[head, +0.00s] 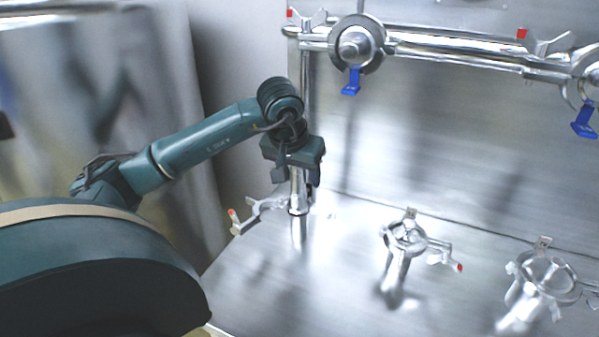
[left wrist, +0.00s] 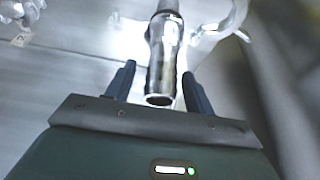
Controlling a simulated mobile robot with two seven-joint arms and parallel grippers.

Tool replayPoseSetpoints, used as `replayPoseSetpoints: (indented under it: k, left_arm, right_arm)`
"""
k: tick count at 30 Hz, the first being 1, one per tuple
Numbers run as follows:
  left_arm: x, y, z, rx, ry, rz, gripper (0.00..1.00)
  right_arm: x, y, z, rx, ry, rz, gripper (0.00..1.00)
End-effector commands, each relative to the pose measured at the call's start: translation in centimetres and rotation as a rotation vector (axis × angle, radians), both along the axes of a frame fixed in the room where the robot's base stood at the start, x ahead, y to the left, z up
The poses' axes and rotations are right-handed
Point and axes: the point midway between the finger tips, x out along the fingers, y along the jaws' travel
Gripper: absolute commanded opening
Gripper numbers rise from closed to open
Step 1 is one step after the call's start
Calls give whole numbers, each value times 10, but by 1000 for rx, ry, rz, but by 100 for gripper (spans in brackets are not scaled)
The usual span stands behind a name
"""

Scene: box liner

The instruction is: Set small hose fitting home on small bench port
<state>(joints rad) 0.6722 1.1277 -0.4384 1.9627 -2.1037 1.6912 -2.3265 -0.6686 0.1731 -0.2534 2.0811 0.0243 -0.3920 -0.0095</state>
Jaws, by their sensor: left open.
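My left gripper (head: 297,180) is open in the head view, its dark fingers pointing down above the bench. A shiny metal tube (head: 298,201), apparently the small hose fitting, shows below and between the fingers. In the left wrist view, my gripper (left wrist: 158,72) has a finger on either side of this tube (left wrist: 159,82), with a gap at least on the left. The tube's round end faces the camera. An open clamp with a red tip (head: 262,208) is beside the tube's lower end. I cannot tell whether the tube is seated on a port. My right gripper is not in view.
A horizontal pipe (head: 455,50) with blue-handled valves runs along the back wall. Two bench ports with clamps, one in the middle (head: 405,238) and one at right (head: 547,276), stand on the metal bench (head: 345,255). The bench front is clear.

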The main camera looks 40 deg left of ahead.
Motion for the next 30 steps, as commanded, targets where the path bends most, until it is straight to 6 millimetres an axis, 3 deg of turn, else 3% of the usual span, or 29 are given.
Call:
replayPoseSetpoints:
  k: [8,21,30]
  left_arm:
    - [-2,-1,5,1,-1,-1,53]
    - [-35,-11,92,0,-5,1,53]
    - [-47,-15,121,-1,-1,0,53]
  right_arm:
    - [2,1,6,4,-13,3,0]
    - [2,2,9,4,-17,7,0]
    - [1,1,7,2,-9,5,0]
